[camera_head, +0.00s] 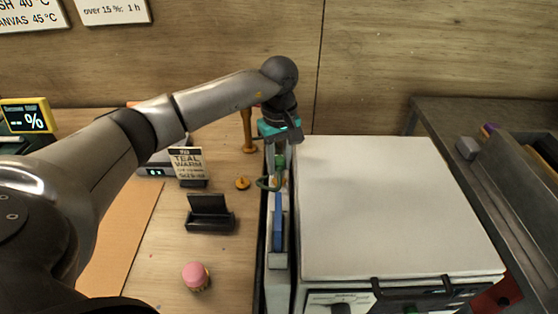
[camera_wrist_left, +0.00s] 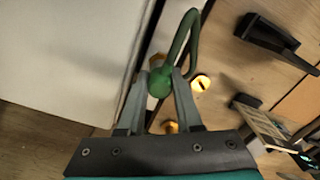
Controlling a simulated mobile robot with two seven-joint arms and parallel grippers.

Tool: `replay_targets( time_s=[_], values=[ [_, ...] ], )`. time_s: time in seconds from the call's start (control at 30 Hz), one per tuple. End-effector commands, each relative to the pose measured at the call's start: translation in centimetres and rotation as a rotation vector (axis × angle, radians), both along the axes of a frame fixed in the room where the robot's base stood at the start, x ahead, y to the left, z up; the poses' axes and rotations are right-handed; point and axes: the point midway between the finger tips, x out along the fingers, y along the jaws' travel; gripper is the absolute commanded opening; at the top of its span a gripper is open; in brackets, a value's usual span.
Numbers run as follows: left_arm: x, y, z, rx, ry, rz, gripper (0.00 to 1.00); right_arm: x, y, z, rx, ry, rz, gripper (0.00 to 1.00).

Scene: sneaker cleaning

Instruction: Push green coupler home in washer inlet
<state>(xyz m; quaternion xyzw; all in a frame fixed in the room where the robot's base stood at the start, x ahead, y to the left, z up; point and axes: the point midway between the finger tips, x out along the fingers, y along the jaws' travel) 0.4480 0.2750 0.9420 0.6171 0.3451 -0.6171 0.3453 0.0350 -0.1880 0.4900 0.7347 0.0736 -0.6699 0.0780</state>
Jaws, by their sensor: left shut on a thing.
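The green coupler (camera_wrist_left: 159,84) is held between the two grey fingers of my left gripper (camera_wrist_left: 158,92), which is shut on it. A green hose loop (camera_wrist_left: 190,35) rises from it in the left wrist view. In the head view the gripper (camera_head: 280,150) points down over the narrow strip at the left side of the white washer (camera_head: 390,200). The coupler (camera_head: 280,162) shows there as a small green part below the fingers. A small yellow-orange part (camera_wrist_left: 157,60) shows close beside the coupler. I cannot tell the inlet clearly or how deep the coupler sits. My right gripper is not in view.
A blue bar (camera_head: 277,222) is on the narrow strip nearer me. A dark metal table (camera_head: 430,110) stands right.

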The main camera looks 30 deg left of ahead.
Motion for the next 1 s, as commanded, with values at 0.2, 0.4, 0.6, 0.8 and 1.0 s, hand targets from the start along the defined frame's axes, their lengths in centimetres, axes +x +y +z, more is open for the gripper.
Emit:
replay_targets(
  time_s=[0.2,0.4,0.6,0.8,1.0],
  values=[
    [0.0,0.0,-0.6,-0.001,-0.001,0.001,0.0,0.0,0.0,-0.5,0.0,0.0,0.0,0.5],
    [0.0,0.0,-1.1,-0.001,-0.001,0.001,0.0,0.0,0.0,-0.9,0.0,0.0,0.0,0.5],
    [0.0,0.0,-1.6,-0.001,-0.001,0.001,0.0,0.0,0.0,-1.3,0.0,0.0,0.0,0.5],
    [0.0,0.0,-1.5,-0.001,-0.001,0.001,0.55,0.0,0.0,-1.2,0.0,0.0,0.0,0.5],
    [0.0,0.0,-1.5,-0.001,-0.001,0.0,0.69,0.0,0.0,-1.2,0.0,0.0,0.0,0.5]
  ],
)
